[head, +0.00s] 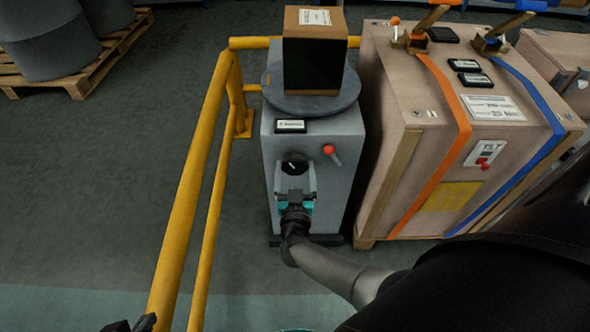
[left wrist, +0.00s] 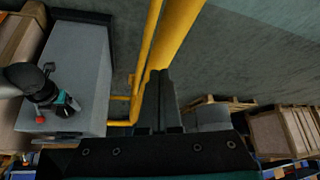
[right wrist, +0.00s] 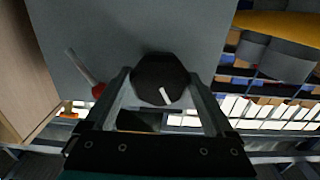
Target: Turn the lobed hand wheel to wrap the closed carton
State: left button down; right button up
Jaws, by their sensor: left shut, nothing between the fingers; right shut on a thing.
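The lobed hand wheel (head: 295,160) is a black knob on the front of a grey machine (head: 339,190). In the right wrist view the hand wheel (right wrist: 158,72) sits between my fingers, its white mark slanted. My right gripper (head: 296,177) is shut on it. The closed carton (head: 315,17) stands on the round grey turntable (head: 340,98) on top of the machine. Its top is brown with a white label; its front face looks dark. My left gripper (left wrist: 160,78) is shut and empty, near the yellow rail, and only partly visible at the head view's bottom edge.
A yellow guard rail (head: 190,195) runs left of the machine. A strapped wooden crate (head: 400,180) stands close on the right. A red-knobbed lever (head: 329,150) sits beside the wheel. A pallet with grey drums (head: 50,45) is far left. The floor left of the rail is clear.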

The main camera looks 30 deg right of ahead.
jog(key=shift+m, duration=0.3)
jog(key=shift+m, duration=0.9)
jog(key=m, duration=0.3)
jog(key=shift+a+m+b, duration=0.1)
jog(key=shift+m+b, duration=0.2)
jog(key=m, duration=0.3)
jog(key=shift+m+b, duration=0.3)
pick_arm(q)
jog(key=shift+w+d+f+t+h+b, duration=0.1)
jog(key=shift+w+d+t+h, duration=0.2)
jog(key=shift+w+d+t, duration=0.25)
jog(key=shift+w+d+r+t+h+b, duration=0.1)
jog(key=shift+w+d+t+h, duration=0.35)
jog(key=shift+d, duration=0.3)
jog(key=shift+w+d+f+t+h+b, duration=0.15)
jog(key=shift+w+d+t, duration=0.2)
jog(key=shift+d+t, duration=0.3)
pick_arm(e)
jog(key=shift+m, duration=1.6)
pick_arm(q)
jog(key=shift+w+d, duration=0.1)
pick_arm(e)
jog(key=shift+r+m, duration=0.1)
jog(key=shift+m, duration=0.2)
jog(key=o, duration=1.1)
jog(key=shift+c, duration=0.2)
jog(key=shift+a, duration=0.1)
